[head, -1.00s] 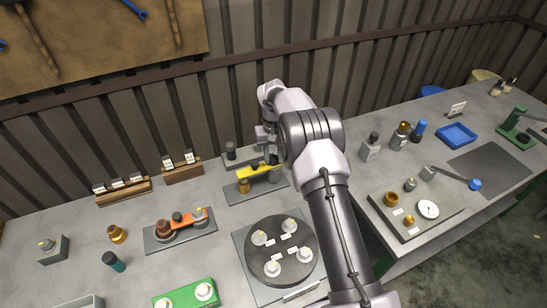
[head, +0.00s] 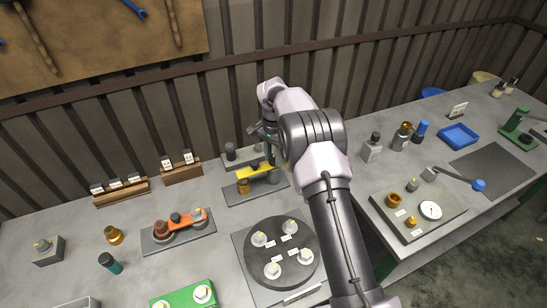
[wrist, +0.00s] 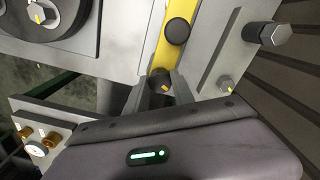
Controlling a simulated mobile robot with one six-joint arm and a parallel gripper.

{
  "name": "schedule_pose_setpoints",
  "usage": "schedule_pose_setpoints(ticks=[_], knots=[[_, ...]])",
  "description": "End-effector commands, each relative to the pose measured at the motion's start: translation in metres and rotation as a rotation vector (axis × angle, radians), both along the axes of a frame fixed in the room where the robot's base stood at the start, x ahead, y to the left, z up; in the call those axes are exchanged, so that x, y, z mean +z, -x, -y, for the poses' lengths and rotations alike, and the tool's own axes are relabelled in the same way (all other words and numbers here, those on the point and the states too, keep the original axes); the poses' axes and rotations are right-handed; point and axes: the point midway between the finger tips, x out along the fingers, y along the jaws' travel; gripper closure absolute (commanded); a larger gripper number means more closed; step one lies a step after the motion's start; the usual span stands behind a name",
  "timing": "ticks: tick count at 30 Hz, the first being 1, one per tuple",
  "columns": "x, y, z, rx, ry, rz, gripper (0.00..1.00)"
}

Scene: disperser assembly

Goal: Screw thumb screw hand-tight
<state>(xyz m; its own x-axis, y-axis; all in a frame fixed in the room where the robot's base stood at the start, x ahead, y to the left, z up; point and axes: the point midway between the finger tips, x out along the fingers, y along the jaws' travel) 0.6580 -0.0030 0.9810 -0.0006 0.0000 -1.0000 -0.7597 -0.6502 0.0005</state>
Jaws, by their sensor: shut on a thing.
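A yellow bar (head: 262,173) lies across a grey fixture plate (head: 270,190) at the back of the bench; it also shows in the wrist view (wrist: 172,48). A dark round thumb screw (wrist: 160,77) with a yellow mark sits at the bar's near end in the wrist view. My gripper (wrist: 161,84) is shut on this screw, one finger on each side. A second dark round knob (wrist: 177,31) is further along the bar, clear of the fingers. In the head view my gripper (head: 273,162) points down at the bar's right end, and my wrist hides the screw.
A round dark turntable (head: 282,253) stands in front. An orange-bar fixture (head: 180,222) is to the left.

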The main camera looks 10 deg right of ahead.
Motion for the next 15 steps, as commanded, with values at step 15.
schedule_pose_setpoints(ticks=[15], knots=[[0.0013,-0.001,0.0003,-0.108,0.001,0.003,1.0]])
